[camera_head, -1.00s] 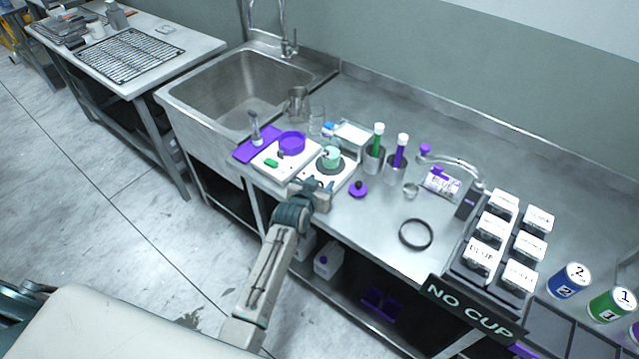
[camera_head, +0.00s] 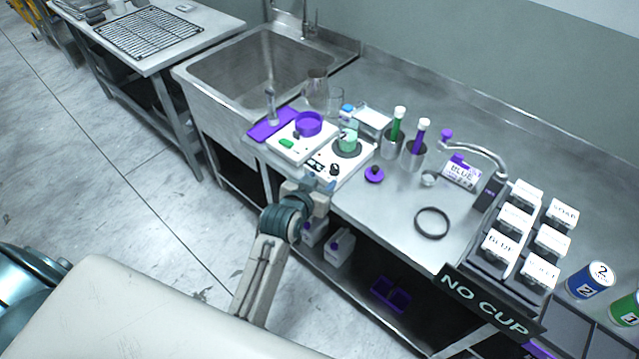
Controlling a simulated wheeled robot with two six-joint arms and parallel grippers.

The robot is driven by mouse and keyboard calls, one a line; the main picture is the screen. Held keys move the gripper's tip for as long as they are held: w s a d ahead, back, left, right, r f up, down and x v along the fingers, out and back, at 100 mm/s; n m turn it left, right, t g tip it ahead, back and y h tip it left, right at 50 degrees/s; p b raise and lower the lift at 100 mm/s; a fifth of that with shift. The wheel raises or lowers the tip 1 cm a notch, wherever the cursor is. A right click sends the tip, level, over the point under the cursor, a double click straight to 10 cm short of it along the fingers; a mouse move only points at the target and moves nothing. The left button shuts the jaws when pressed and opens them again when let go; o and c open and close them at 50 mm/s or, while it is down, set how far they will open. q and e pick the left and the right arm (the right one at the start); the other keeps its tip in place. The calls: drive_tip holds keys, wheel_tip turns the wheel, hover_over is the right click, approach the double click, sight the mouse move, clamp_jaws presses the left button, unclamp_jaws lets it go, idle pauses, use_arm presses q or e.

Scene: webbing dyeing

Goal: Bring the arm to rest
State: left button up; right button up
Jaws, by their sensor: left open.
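My left arm reaches in from the bottom of the head view. Its gripper (camera_head: 318,190) is open, with nothing seen between its fingers, at the counter's front edge. It is just in front of the white stirrer plate (camera_head: 335,172), apart from it as far as I can tell. A teal-green beaker (camera_head: 348,143) stands on the stirrer's round dark top. The finger detail is small and partly hidden by the wrist. My right gripper is not in view.
A white scale with a purple dish (camera_head: 308,124) sits left of the stirrer. Floor left of the counter is clear.

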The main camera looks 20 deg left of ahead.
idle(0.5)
use_arm(q)
drive_tip(key=s+a+f+g+y, duration=0.1)
drive_tip(key=s+a+g, duration=0.15)
drive_tip(key=s, duration=0.75)
drive_tip(key=s+a+f+g, duration=0.15)
drive_tip(key=s+g, duration=0.25)
drive_tip(key=s, duration=0.6)
drive_tip(key=s+a+f+g+y, duration=0.1)
drive_tip(key=s+a+g, duration=0.2)
drive_tip(key=s, duration=0.7)
drive_tip(key=a+f+g+b, duration=0.2)
drive_tip(key=a+f+b, duration=0.1)
drive_tip(key=f, duration=3.2)
drive_tip(key=s+a+f+b, duration=0.1)
drive_tip(key=s+f+b, duration=0.2)
drive_tip(key=s+f, duration=1.5)
wheel_tip(320, 180, down, 3)
drive_tip(key=shift+s+a+g, duration=0.15)
drive_tip(key=shift+s+g, duration=0.1)
drive_tip(key=shift+g, duration=0.2)
